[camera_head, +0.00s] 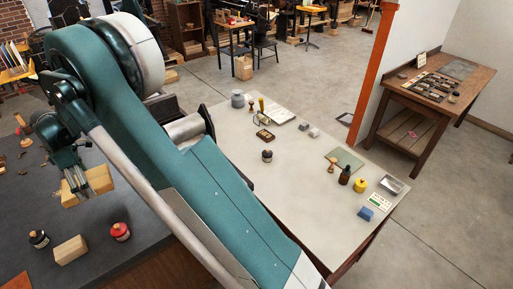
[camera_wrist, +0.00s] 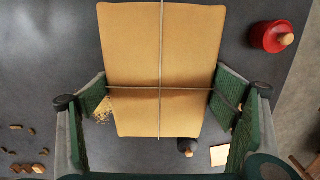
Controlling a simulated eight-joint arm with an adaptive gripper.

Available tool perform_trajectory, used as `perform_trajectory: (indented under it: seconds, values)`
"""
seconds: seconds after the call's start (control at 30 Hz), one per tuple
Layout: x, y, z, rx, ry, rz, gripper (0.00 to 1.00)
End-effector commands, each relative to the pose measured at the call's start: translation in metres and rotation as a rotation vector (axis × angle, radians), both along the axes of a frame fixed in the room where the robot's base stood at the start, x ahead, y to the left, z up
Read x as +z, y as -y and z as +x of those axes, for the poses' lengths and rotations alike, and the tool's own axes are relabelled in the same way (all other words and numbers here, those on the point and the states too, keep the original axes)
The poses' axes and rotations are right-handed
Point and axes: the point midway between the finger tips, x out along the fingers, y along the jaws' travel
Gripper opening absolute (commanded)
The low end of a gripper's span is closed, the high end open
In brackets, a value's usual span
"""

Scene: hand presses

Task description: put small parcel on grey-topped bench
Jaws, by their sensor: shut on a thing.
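The small parcel, a tan box tied crosswise with thin string, fills the middle of the wrist view (camera_wrist: 135,60). My gripper (camera_wrist: 160,98) has its green pads on either side of it and is shut on it. In the head view, my gripper (camera_head: 76,188) holds the parcel (camera_head: 99,180) above the dark grey-topped bench (camera_head: 30,205) at the left. A second bench with a paler, light grey top (camera_head: 225,215) stands in the middle, beyond my arm. Part of the parcel is hidden by the fingers in the head view.
On the dark bench are a wooden block (camera_head: 70,249), a red pot (camera_head: 120,231) and a black jar (camera_head: 39,239).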

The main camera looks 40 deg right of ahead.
Motion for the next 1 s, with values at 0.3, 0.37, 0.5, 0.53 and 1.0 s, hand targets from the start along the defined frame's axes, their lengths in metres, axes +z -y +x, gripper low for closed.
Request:
perform_trajectory:
  seconds: [0.3, 0.37, 0.5, 0.53, 1.0]
  values:
    - [0.040, 0.000, 0.000, 0.000, 0.000, 0.000, 0.60]
    - [0.054, 0.000, -0.001, 0.000, 0.000, 0.000, 0.60]
    - [0.092, 0.000, 0.000, 0.000, 0.000, 0.000, 0.60]
    - [0.099, 0.000, 0.000, 0.000, 0.000, 0.000, 0.60]
    - [0.181, 0.006, 0.001, -0.008, 0.000, 0.000, 0.60]
